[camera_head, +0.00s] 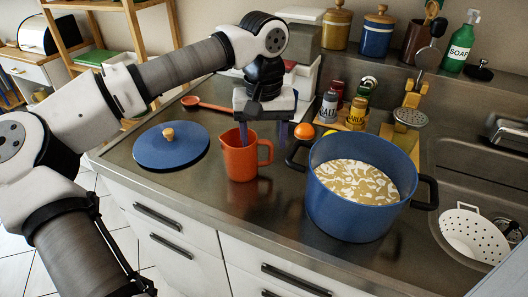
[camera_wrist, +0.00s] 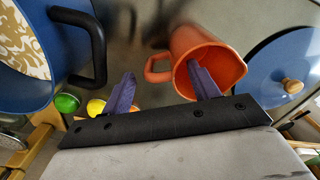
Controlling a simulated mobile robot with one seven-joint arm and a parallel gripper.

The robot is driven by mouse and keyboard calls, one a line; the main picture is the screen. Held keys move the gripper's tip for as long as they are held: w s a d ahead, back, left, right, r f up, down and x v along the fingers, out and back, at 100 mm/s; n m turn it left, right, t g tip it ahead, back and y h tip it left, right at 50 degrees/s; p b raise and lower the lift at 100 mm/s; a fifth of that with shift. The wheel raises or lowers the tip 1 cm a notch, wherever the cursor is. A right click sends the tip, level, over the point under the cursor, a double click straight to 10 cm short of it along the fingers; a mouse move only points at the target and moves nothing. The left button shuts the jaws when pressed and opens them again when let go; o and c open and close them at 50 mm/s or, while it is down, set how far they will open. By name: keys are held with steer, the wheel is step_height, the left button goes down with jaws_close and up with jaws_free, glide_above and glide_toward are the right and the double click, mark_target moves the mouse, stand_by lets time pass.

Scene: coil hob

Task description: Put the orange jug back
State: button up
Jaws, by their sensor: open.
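The orange jug (camera_head: 240,158) stands upright on the steel counter, between the blue lid and the blue pot, its handle towards the pot. It also shows in the wrist view (camera_wrist: 185,45), with its open mouth and its handle at the left. My gripper (camera_head: 263,136) is open above the jug's handle side. In the wrist view my gripper's (camera_wrist: 161,78) right finger overlaps the jug's mouth and the left finger is outside, past the handle. I cannot tell how deep the finger reaches. Nothing is held between the fingers.
A blue pot (camera_head: 338,205) with pale contents stands close on the right. A blue lid (camera_head: 171,150) lies on the left. A red spoon (camera_head: 208,105), salt jar (camera_head: 328,108) and orange ball (camera_head: 304,131) are behind. A sink with a white colander (camera_head: 470,236) is at right.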

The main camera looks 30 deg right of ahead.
step_height(320, 180, up, 7)
steer(key=shift+r, duration=0.1)
